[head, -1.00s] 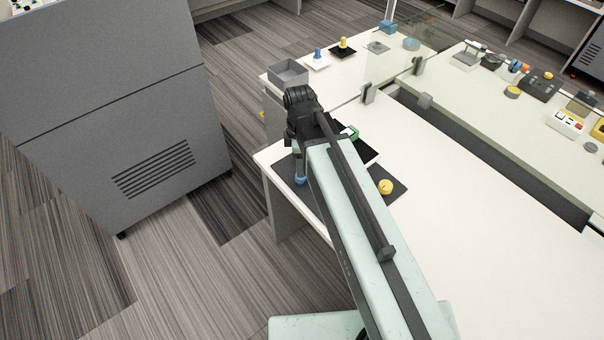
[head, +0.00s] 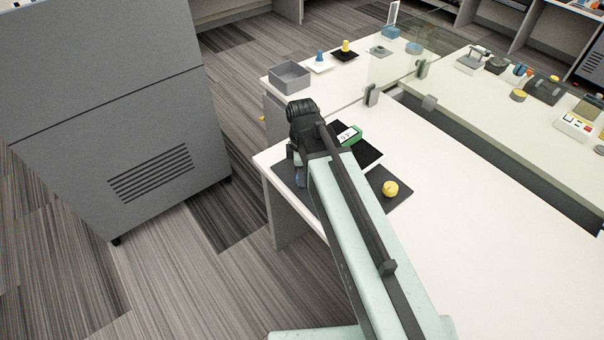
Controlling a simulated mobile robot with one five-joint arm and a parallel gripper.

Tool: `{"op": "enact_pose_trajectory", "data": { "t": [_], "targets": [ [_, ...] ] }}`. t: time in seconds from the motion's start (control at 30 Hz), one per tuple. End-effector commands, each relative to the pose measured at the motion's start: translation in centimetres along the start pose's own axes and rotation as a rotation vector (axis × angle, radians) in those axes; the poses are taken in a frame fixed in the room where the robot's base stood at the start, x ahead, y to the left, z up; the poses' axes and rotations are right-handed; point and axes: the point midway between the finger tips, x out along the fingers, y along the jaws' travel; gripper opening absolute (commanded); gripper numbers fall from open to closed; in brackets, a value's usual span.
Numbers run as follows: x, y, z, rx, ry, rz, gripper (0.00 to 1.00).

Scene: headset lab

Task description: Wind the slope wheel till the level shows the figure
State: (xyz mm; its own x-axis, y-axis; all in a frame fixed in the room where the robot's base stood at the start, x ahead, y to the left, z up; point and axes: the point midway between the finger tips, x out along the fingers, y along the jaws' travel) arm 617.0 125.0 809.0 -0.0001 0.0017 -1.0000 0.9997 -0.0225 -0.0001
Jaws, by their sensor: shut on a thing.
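The level (head: 357,140) is a green block with a white display on the dark tilting plate, just right of my gripper. Its display carries dark characters too small to read surely. My gripper (head: 297,168) points down over the left edge of the dark base (head: 400,197). A yellow round knob (head: 390,188) stands on the right part of the base, apart from my gripper.
The base lies at the left end of a white table (head: 450,230), whose right part is clear. A grey open bin (head: 290,77) stands behind. A glass panel (head: 400,65) rises beyond. A grey cabinet (head: 105,110) stands left.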

Motion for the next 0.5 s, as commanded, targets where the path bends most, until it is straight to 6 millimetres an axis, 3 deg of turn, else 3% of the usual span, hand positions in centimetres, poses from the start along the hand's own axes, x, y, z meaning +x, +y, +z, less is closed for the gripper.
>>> {"op": "enact_pose_trajectory", "data": {
  "t": [0.27,0.5],
  "targets": [
    [0.00,0.01,0.12,0.089,-0.004,0.001,0.00],
    [0.00,0.01,0.12,0.275,-0.004,0.001,0.00]
  ]
}}
